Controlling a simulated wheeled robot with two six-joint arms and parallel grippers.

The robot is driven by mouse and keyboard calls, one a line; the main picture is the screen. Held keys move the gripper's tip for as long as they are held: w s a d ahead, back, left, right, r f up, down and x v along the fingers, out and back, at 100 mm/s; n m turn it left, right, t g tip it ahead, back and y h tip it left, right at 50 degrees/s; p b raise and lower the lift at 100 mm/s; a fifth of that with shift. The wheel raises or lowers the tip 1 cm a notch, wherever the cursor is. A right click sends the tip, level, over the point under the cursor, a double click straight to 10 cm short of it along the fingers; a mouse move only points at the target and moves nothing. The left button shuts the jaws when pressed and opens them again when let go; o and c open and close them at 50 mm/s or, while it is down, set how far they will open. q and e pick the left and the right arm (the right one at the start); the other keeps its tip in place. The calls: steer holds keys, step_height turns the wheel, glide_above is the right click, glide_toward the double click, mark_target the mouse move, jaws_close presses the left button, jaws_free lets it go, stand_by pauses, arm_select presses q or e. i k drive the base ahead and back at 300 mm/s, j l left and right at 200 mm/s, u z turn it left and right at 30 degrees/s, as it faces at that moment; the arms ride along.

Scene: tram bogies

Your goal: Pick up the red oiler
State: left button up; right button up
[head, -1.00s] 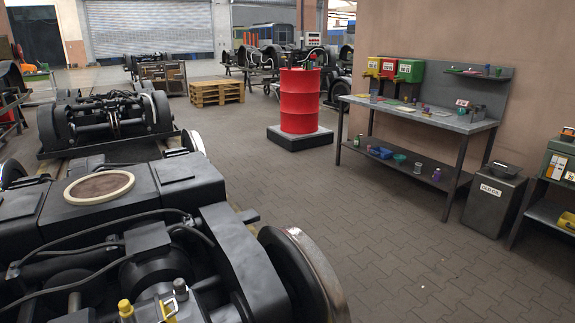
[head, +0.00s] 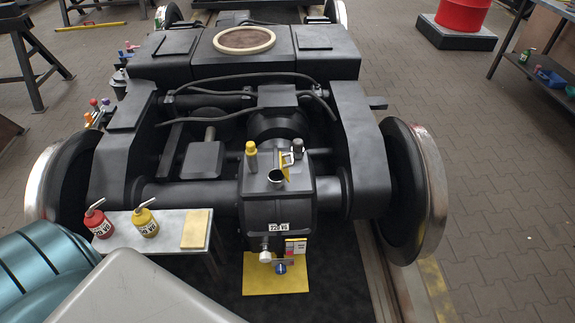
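The red oiler (head: 99,223) stands upright on a small grey side table (head: 172,248) at the lower left of the head view. It has a white label and a spout tilted up to the right. A yellow oiler (head: 147,223) of the same shape stands just right of it. Neither of my grippers shows in the head view, so I cannot see whether they are open or shut.
A yellow pad (head: 196,229) lies on the table's right end. The black bogie (head: 270,130) with its gearbox (head: 277,205) and wheels (head: 412,190) fills the middle. Paved floor (head: 500,180) is open at the right. A rounded teal shape (head: 45,272) is at lower left.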

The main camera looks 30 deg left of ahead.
mark_target(96, 221)
steer(key=u, duration=2.45)
